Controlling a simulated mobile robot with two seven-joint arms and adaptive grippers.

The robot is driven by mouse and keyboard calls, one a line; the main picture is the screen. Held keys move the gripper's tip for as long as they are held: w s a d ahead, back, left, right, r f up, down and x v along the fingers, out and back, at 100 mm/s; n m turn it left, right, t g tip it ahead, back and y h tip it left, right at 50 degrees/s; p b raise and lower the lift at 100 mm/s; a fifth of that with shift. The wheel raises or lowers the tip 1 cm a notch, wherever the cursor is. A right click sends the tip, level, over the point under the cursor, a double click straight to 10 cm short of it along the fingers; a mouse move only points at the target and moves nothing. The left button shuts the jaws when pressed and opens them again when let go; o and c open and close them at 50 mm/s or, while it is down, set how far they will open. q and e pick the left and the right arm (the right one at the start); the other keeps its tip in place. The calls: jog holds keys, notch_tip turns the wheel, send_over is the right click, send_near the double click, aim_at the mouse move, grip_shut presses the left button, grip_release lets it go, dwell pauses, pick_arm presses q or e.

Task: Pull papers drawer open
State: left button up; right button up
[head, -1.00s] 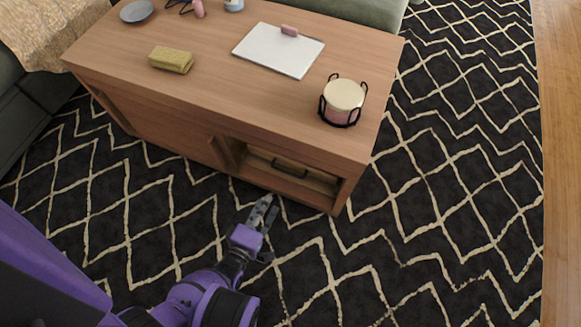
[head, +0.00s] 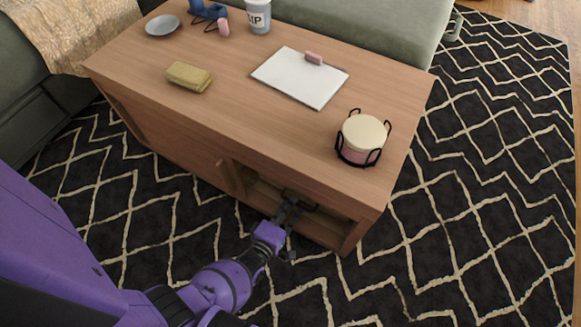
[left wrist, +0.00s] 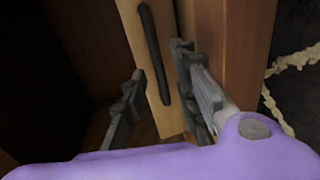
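The drawer (left wrist: 140,30) has a pale wood front and a dark bar handle (left wrist: 153,55). It sits in the open lower bay of the wooden coffee table (head: 240,95). My left gripper (head: 290,204) reaches into this bay at the handle, and its fingers partly hide the handle in the head view. In the left wrist view my left gripper (left wrist: 160,62) is open, with one finger on each side of the handle. Gaps show between the fingers and the bar; I cannot tell whether either touches it. My right gripper is not in view.
On the tabletop are a yellow sponge (head: 189,77), a clipboard (head: 298,78), a candle jar in a black holder (head: 363,137), a plate (head: 162,26) and a cup (head: 259,16). A green sofa (head: 365,30) stands behind. Patterned rug (head: 480,210) is clear at the right.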

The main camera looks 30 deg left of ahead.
pick_arm(q)
grip_shut()
